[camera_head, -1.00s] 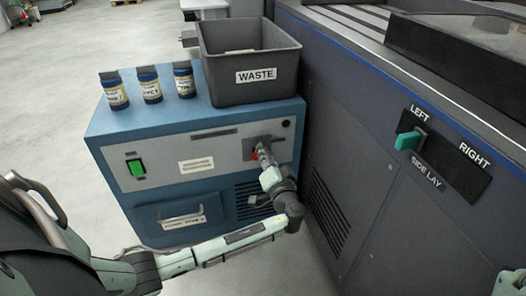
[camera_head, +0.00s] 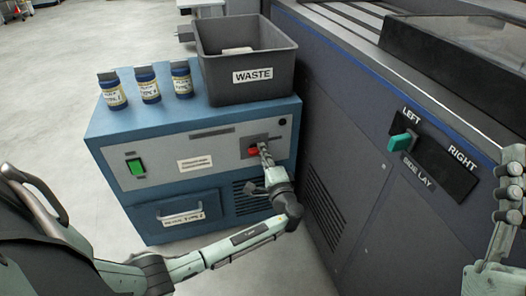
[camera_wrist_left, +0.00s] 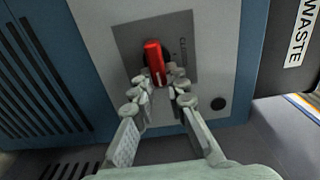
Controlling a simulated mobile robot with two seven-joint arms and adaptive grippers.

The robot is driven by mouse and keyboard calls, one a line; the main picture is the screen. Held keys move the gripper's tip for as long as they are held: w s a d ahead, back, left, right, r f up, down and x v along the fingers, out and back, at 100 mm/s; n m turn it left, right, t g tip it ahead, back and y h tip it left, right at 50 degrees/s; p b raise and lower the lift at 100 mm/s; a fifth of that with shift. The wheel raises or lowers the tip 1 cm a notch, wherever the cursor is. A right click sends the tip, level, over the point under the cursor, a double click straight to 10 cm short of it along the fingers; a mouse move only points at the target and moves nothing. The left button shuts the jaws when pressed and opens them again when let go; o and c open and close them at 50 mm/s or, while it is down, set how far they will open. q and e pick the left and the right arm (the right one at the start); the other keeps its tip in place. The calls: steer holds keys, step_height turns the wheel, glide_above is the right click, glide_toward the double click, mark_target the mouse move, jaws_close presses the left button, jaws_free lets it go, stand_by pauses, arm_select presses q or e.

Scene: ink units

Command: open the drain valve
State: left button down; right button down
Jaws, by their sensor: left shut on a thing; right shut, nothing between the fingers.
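The drain valve's red handle (camera_head: 254,151) sits on a dark grey plate on the front of the blue cabinet (camera_head: 120,201). My left gripper (camera_head: 264,148) reaches it from the front and right. In the left wrist view the red handle (camera_wrist_left: 154,58) stands out from a round dark hub, and my left gripper's fingers (camera_wrist_left: 163,84) are closed on its lower end. Lettering beside the handle is only partly legible. My right gripper (camera_head: 509,188) is shut and empty at the right edge, away from the cabinet.
A grey WASTE bin (camera_head: 253,88) and several blue bottles (camera_head: 148,86) stand on the cabinet top. A green switch (camera_head: 136,167) and a drawer (camera_head: 180,215) are on its front. The dark machine (camera_head: 345,130) with a SIDE LAY lever (camera_head: 401,142) stands close at right.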

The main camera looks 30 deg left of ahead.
arm_select(q)
steer(key=shift+w+a+r, duration=0.2)
steer(key=shift+r, duration=0.05)
stand_by(0.3)
steer(key=c, duration=1.5)
jaws_free()
steer(key=shift+f, duration=0.1)
steer(key=shift+c, duration=0.2)
steer(key=shift+s+d+f, duration=0.15)
steer(key=shift+s+d, duration=0.05)
steer(key=shift+d, duration=0.05)
steer(key=v, duration=1.1)
steer(key=shift+s+d, duration=0.25)
